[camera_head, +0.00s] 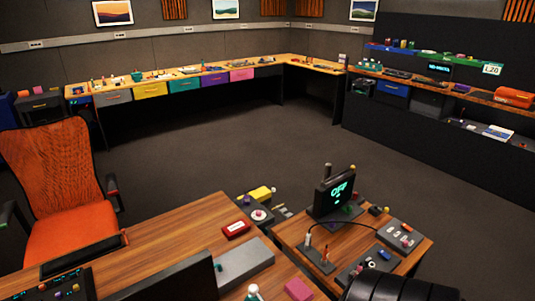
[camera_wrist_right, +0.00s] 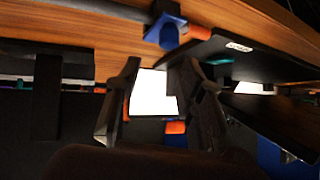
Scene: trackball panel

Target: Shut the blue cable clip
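My right gripper (camera_wrist_right: 158,75) shows in the right wrist view with its two dark fingers spread apart. Nothing is between them but the background, a bright white panel. A blue part (camera_wrist_right: 167,30) shows beyond the fingertips near a wooden edge, apart from the fingers. I cannot tell whether it is the cable clip. In the head view a small blue piece (camera_head: 384,255) is on the right desk; it is too small to identify or to tell open from shut. My left gripper is in neither view.
A left desk (camera_head: 150,250) carries a red box (camera_head: 236,229). An orange chair (camera_head: 55,185) stands at left. The floor (camera_head: 220,150) behind is clear.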

